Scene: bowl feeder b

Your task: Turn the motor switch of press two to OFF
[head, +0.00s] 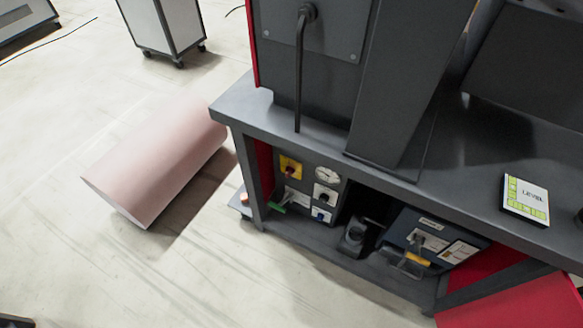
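A grey and red press (350,85) stands on a dark grey bench. Under the bench top, at the left, is a control panel (307,186). On it a red rotary knob on a yellow plate (290,166) sits at upper left. Beside it is a round white dial (327,174). Two small switches on white plates, an upper one (326,196) and a lower one (321,214), sit below the dial. The labels are too small to read, so I cannot tell which is the motor switch or its setting. My gripper is not seen.
A dark box with a yellow tag (428,241) stands on the lower shelf right of the panel. A pink cylinder (158,155) lies on the floor left of the bench. A wheeled cabinet (165,25) stands behind. The floor in front is clear.

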